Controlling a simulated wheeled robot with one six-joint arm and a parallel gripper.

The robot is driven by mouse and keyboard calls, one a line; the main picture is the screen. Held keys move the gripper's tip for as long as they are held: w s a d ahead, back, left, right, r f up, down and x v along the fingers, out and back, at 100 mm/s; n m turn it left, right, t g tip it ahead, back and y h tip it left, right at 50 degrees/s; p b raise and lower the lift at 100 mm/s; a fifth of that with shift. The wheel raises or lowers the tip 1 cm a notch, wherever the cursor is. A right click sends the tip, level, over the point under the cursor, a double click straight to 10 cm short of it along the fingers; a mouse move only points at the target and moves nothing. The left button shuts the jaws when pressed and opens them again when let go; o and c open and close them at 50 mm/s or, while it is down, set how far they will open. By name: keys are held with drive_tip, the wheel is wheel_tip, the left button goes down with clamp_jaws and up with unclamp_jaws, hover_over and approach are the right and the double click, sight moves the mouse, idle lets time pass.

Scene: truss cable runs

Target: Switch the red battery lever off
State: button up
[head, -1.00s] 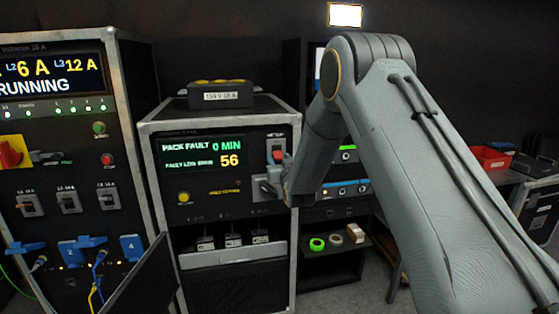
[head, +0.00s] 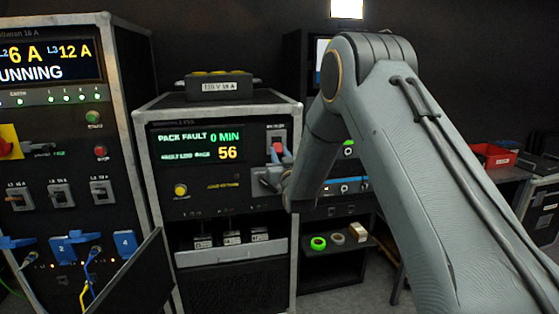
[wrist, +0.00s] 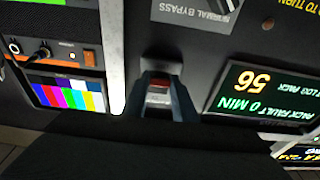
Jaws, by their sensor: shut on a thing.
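The red battery lever (head: 277,148) is on the upper right of the front panel of the middle rack, beside its display. My gripper (head: 284,157) is at the lever, its blue-grey fingers partly covering it in the head view. In the wrist view, the lever's red part (wrist: 159,88) shows between the two fingertips of my gripper (wrist: 160,98), which is shut on it. The lever's exact angle is hard to tell because the fingers hide its sides.
The display (head: 205,146) reads PACK FAULT, 0 MIN and 56. A bypass switch plate (wrist: 195,12) is close to the gripper. A taller rack (head: 60,130) stands at the left. A shelf (head: 335,250) with tape rolls is below right.

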idle(0.3)
drive_tip(key=o, duration=1)
drive_tip(key=shift+o, duration=0.2)
drive_tip(key=shift+f, duration=0.1)
drive_tip(key=b+v, duration=0.2)
drive_tip(key=v, duration=0.5)
drive_tip(key=shift+s, duration=0.4)
drive_tip(key=shift+d+f, duration=0.1)
drive_tip(key=shift+f, duration=0.05)
